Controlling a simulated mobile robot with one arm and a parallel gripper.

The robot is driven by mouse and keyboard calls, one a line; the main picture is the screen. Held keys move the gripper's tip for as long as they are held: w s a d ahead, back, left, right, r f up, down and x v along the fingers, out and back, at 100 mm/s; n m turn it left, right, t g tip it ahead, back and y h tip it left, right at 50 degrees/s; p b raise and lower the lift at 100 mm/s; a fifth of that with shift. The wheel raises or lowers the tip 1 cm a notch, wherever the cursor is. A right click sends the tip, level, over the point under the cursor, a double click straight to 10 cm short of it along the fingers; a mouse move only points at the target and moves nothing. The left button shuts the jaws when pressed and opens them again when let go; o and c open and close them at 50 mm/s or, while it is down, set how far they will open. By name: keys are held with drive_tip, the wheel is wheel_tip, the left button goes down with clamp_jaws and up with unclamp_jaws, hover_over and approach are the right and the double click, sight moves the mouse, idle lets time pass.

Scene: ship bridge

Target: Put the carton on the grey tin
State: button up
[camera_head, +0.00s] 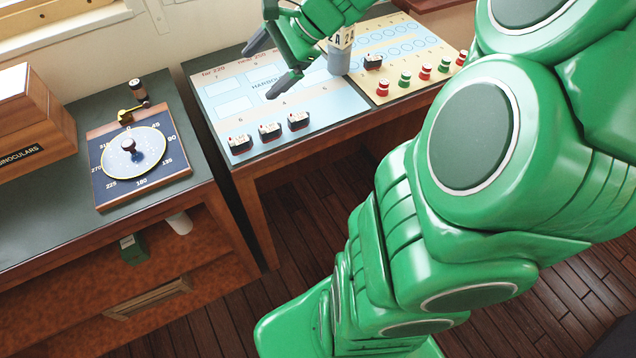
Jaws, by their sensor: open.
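A grey cylinder (340,62), likely the grey tin, stands upright on the chart-topped table, just right of my gripper. A pale part with dark lettering (342,38) shows at its top; I cannot tell whether this is a carton resting on it or the tin's own label. My arm partly hides its upper end. My gripper (260,72) is open above the blue and white chart, fingers pointing left, with nothing seen between them. A small green box (132,248) sits in the open shelf below the left counter; I cannot tell if it is a carton.
Several small ship blocks (269,131) stand along the chart's front edge, and red and green pegs (404,78) on the yellow chart. A dial board (140,158) and a binoculars box (36,125) occupy the left counter. My arm covers the right. The chart's middle is clear.

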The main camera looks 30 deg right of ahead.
drive_tip(key=s+a+f+n+g+h, duration=0.1)
drive_tip(key=s+a+n+g+h, duration=0.1)
drive_tip(key=s+a+n, duration=0.35)
drive_tip(key=s+a+f+n+g+h, duration=0.1)
drive_tip(key=s+a+n+g, duration=0.15)
drive_tip(key=s, duration=0.55)
drive_tip(key=s+d+f+n+h, duration=0.1)
drive_tip(key=s+d+n+h, duration=0.1)
drive_tip(key=s, duration=0.5)
drive_tip(key=s+d+n+g+h, duration=0.1)
drive_tip(key=s+d+n+h, duration=0.1)
drive_tip(key=s+n, duration=0.3)
drive_tip(key=shift+s+f+n+h, duration=0.3)
drive_tip(key=shift+s+f+h, duration=0.15)
drive_tip(key=shift+s, duration=0.75)
